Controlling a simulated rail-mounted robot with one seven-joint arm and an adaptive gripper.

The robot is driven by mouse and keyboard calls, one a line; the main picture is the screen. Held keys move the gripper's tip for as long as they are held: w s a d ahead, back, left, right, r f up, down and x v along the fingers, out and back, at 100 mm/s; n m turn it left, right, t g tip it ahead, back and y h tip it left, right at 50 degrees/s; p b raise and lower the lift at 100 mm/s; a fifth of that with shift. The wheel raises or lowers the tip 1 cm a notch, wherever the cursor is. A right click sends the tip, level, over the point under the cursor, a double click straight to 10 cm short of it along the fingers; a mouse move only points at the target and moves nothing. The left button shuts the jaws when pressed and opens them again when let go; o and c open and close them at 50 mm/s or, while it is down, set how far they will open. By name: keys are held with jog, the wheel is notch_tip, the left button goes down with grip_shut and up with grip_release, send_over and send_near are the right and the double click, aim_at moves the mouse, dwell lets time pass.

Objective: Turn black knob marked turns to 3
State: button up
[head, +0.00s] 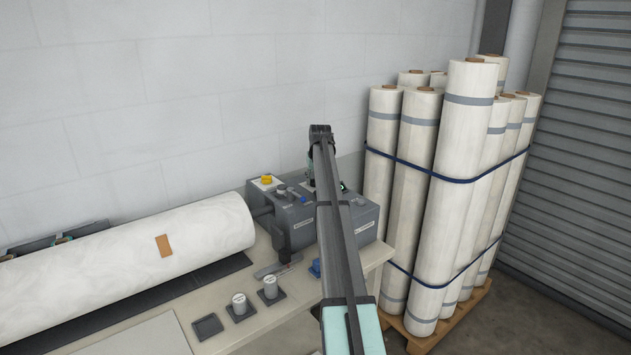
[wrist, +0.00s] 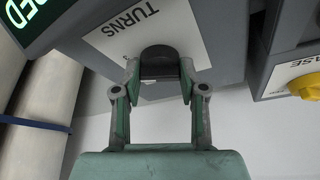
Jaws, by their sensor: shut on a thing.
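The black knob (wrist: 159,62) sits on a white plate marked TURNS (wrist: 122,30) on a grey housing in the wrist view. My gripper (wrist: 160,72) is shut on the knob, one finger on each side of it. The knob's pointer and any numbers around it are hidden or not readable, so its setting cannot be told. In the head view my arm crosses in front of the grey control box (head: 295,217), and the knob is hidden there.
A yellow knob (wrist: 306,86) is beside the housing in the wrist view. A green lit display (wrist: 18,12) is at top left. In the head view a large white roll (head: 130,255) lies left, and strapped upright rolls (head: 455,200) stand on a pallet at right.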

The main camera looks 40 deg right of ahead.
jog(key=shift+m, duration=0.5)
jog(key=o, duration=1.1)
jog(key=shift+o, duration=0.2)
jog(key=shift+r, duration=0.1)
jog(key=v, duration=1.1)
jog(key=shift+a+r, duration=0.25)
jog(key=shift+r, duration=0.15)
